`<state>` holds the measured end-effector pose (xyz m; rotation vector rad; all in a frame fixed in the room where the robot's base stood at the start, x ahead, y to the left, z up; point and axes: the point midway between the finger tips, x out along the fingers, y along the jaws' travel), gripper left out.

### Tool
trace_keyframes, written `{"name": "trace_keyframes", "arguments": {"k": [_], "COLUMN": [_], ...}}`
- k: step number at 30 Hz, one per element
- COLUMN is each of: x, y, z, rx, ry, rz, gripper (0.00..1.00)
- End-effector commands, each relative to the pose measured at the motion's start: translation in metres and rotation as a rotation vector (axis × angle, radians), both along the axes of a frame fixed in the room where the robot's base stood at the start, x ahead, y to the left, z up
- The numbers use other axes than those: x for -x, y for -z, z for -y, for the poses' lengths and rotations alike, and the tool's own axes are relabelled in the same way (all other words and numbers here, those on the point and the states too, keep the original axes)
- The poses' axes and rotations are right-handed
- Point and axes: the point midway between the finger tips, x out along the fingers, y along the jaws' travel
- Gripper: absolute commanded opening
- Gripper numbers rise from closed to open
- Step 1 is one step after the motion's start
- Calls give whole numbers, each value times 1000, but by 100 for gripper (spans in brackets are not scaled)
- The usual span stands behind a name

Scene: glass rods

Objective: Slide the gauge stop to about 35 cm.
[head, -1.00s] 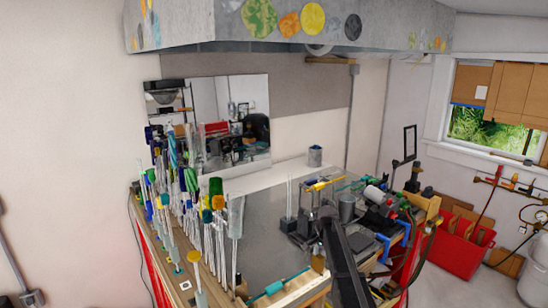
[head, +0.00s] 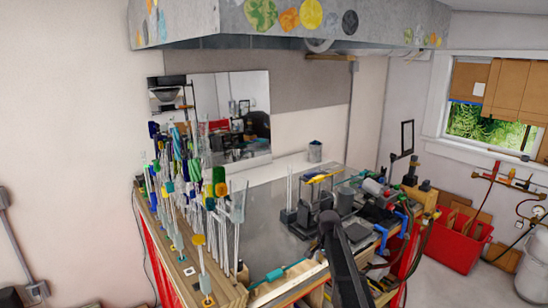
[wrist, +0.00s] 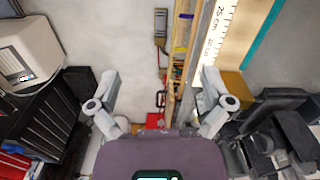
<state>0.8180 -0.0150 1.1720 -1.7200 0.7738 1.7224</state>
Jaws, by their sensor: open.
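In the wrist view a pale scale (wrist: 219,30) with black marks and a "25 cm" label runs along a bench edge at the upper right. A grey rail (wrist: 199,30) lies beside it. A tan block (wrist: 238,85) sits near the scale's lower end; I cannot tell whether it is the gauge stop. My gripper (wrist: 160,88) is open, its fingers wide apart with nothing seen between them. Its right finger overlaps the view of the rail, close to the tan block. In the head view my dark arm reaches toward the bench front, and its fingers cannot be made out.
A dark bench top (head: 262,222) carries several glass rods (head: 205,215) at left and dark equipment (head: 335,215) at right. A teal strip (wrist: 262,35) lies beside the scale. A dark drawer cabinet (wrist: 50,110) stands at left in the wrist view. Pale floor shows between.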

Motion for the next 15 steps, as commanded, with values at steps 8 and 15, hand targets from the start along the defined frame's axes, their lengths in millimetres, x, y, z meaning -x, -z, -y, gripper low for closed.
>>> {"name": "trace_keyframes", "arguments": {"k": [8,15], "x": [50,123], "y": [27,66], "z": [-3,-7], "rx": [0,0], "ry": [-129,-335], "rz": [0,-1], "gripper": [100,100]}}
